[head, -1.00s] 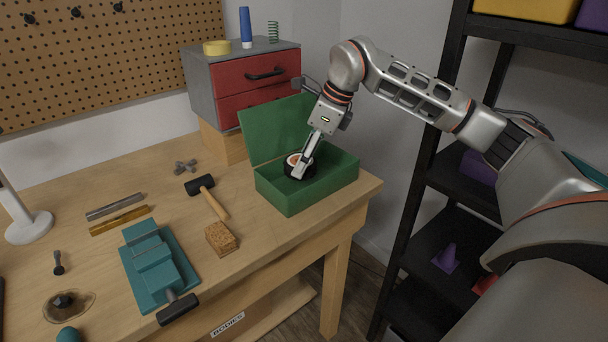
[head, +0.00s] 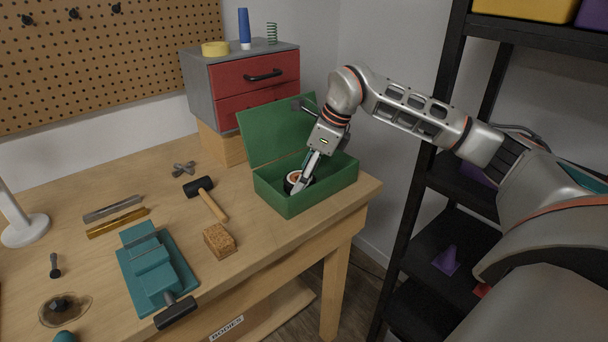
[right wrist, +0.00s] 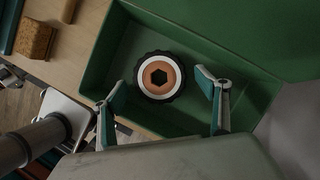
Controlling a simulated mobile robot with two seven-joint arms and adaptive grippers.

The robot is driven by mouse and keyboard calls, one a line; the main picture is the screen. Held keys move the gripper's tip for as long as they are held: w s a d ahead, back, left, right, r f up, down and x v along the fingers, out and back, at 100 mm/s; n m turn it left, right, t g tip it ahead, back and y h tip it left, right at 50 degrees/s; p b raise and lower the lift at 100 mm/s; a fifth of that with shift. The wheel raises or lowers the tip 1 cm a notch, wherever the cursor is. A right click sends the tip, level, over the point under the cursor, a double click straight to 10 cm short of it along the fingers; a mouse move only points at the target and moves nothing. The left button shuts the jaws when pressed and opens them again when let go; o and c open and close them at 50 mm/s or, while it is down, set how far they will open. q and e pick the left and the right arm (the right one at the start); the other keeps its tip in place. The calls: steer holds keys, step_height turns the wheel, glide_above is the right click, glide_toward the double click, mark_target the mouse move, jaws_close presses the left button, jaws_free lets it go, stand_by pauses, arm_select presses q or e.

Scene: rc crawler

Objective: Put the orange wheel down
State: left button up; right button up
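The orange wheel (right wrist: 160,77), a black tyre with a white ring and orange hub, lies inside the open green box (right wrist: 95,75), hub facing up in the right wrist view. In the head view the wheel (head: 290,182) is partly hidden by my finger and the box wall. My right gripper (right wrist: 162,82) is open around the wheel, with a gap between each finger and the tyre. My right gripper (head: 299,186) reaches down into the green box (head: 300,203) in the head view. My left gripper is not in view.
The box's raised lid (head: 275,130) stands behind my right gripper. A hammer (head: 208,200), a brown block (head: 219,240) and a teal vise (head: 152,268) lie left of the box. A red drawer cabinet (head: 240,85) stands behind. A black shelf (head: 420,190) is at right.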

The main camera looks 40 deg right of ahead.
steer(key=shift+r, duration=0.1)
steer(key=shift+d+r, duration=0.1)
steer(key=shift+r, duration=0.25)
steer(key=p+v, duration=0.1)
steer(key=v, duration=1)
steer(key=shift+s+r+p, duration=0.15)
steer(key=shift+p, duration=0.25)
